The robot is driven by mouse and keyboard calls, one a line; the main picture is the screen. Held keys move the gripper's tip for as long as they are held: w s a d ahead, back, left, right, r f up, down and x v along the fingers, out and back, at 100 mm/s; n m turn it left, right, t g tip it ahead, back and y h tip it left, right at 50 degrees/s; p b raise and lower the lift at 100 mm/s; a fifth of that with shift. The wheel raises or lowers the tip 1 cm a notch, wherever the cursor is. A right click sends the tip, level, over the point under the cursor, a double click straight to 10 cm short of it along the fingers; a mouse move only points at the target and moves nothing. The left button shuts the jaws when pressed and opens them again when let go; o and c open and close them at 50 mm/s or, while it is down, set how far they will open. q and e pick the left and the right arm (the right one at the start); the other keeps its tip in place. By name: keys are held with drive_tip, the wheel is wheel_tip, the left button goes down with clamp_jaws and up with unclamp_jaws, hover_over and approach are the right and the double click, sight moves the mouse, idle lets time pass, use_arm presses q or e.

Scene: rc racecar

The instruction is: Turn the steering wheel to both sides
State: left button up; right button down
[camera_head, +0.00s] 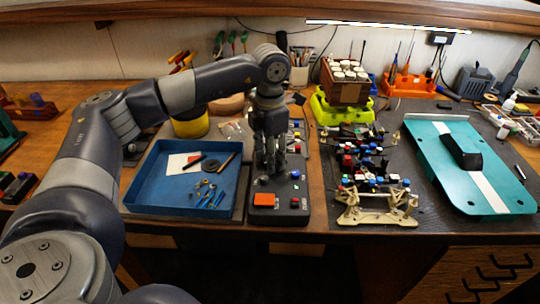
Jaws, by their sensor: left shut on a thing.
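My left gripper (268,170) points straight down over a black control box (287,214) at the table's front edge. Its fingers are shut on a small part on top of the box. I take this to be the steering wheel, but the fingers hide most of it. The box has an orange square button (264,200) and a few small coloured buttons along its right side. The open racecar chassis (372,168) stands to the right of the box, with red, blue and white parts and a beige front end. My right gripper is not in view.
A blue tray (150,205) with small tools lies left of the control box. A teal body shell (440,150) lies at the right on the dark mat. A yellow-green stand (328,116) with a brown box is behind the chassis. Tools and holders line the back wall.

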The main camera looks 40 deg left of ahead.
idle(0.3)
use_arm(q)
drive_tip(key=o, duration=1)
drive_tip(key=shift+o, duration=0.2)
wheel_tip(320, 180, up, 12)
